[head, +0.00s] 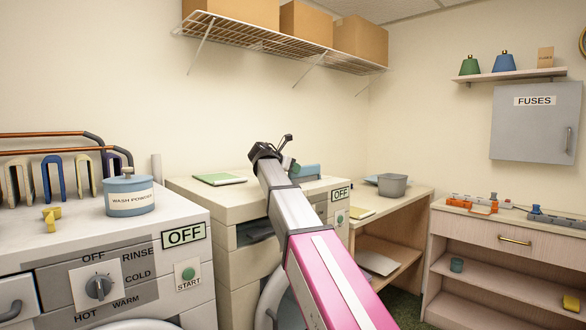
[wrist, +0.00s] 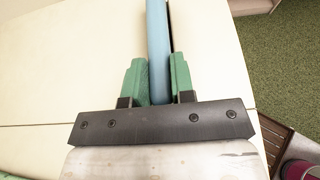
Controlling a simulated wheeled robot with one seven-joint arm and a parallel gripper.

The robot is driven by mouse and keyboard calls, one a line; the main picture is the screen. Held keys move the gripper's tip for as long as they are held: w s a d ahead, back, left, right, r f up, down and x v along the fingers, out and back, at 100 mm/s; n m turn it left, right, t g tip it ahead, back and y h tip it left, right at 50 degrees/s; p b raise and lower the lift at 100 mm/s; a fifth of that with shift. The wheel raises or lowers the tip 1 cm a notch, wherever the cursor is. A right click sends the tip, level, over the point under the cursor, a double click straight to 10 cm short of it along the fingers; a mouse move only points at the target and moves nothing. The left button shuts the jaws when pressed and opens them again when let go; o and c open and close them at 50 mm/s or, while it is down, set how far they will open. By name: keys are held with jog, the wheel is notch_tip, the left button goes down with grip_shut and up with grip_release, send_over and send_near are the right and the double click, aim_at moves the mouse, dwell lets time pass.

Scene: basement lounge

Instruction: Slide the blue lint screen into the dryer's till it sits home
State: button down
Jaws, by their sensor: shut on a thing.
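The blue lint screen (wrist: 157,45) shows edge-on in the wrist view as a long narrow strip. The green fingers of my gripper (wrist: 157,85) are shut on it, one on each side. In the head view the screen (head: 307,171) is partly hidden behind my gripper (head: 288,165), above the right part of the dryer top. The dryer (head: 235,205) is the cream machine in the middle, labelled OFF. A thin dark line, possibly the slot, runs along the screen's right side in the wrist view. I cannot tell whether the screen's lower edge is inside it.
A washer (head: 160,235) with a wash powder tub (head: 128,196) stands at left. A flat green-edged item (head: 219,179) lies on the dryer top. A wooden table (head: 400,203) with a grey bin (head: 392,185) is at right. A wire shelf (head: 270,38) hangs above.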

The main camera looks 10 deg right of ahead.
jog(key=c, duration=0.9)
grip_release()
jog(key=v, duration=1)
jog(key=shift+s+a+r, duration=0.15)
jog(key=shift+s+a, duration=0.05)
jog(key=shift+a, duration=0.1)
